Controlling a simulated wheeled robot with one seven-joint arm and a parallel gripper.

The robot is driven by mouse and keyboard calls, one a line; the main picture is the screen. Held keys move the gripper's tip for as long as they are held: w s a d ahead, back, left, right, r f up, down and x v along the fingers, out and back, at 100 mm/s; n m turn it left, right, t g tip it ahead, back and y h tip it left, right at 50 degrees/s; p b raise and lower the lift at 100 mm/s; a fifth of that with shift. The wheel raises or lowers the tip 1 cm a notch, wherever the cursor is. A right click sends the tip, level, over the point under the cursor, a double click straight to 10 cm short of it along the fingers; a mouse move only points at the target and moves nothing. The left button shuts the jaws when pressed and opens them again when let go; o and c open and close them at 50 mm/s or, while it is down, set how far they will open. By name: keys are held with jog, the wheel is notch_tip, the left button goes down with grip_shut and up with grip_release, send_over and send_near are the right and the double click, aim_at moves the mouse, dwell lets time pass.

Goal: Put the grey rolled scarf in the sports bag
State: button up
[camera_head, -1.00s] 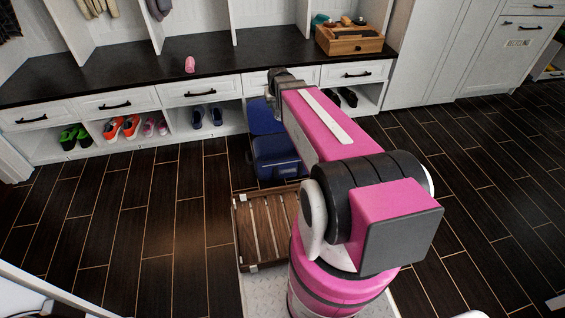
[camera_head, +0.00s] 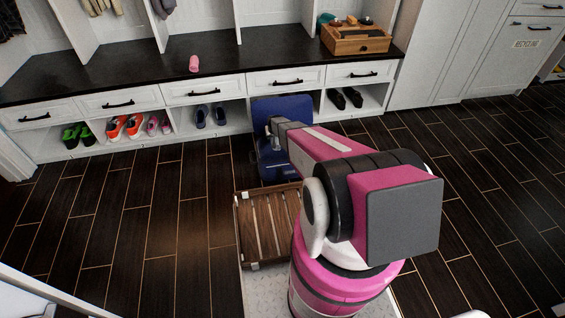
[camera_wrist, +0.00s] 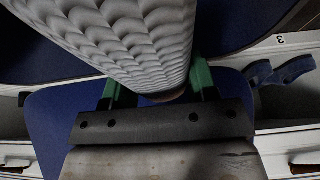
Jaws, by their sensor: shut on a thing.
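The grey rolled scarf (camera_wrist: 130,35), pale with a scaly knit texture, fills the upper middle of the wrist view. My gripper (camera_wrist: 157,88) is shut on it, with a green finger at each side. The blue sports bag (camera_head: 284,106) stands on the floor in front of the bench, its lid-like back part upright. In the head view my arm covers much of the bag, and the gripper's fingers and the scarf are hidden. Blue bag surfaces (camera_wrist: 55,120) lie beyond the scarf in the wrist view. I cannot tell whether the scarf touches the bag.
A dark-topped bench (camera_head: 130,80) runs along the back, with shoes in the cubbies below. A pink roll (camera_head: 193,63) and a wooden box (camera_head: 356,40) are on it. A slatted wooden crate (camera_head: 265,225) stands nearer me. The floor to the left is clear.

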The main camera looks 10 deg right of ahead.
aim_at(274, 157)
notch_tip(274, 157, down, 17)
dwell(0.5)
jog(key=o, duration=1)
jog(key=shift+f, duration=0.1)
jog(key=shift+g, duration=0.3)
jog(key=v, duration=1)
jog(key=s+v, duration=0.1)
jog(key=v, duration=0.5)
jog(key=s+r+g, duration=0.1)
jog(key=s+r, duration=0.9)
jog(key=r, duration=0.2)
jog(key=s+r+g, duration=0.1)
jog(key=s+r, duration=0.9)
jog(key=r, duration=0.3)
jog(key=s+r+g, duration=0.2)
jog(key=s+r, duration=0.8)
jog(key=r, duration=0.3)
jog(key=shift+s+r, duration=0.1)
jog(key=shift+s, duration=0.3)
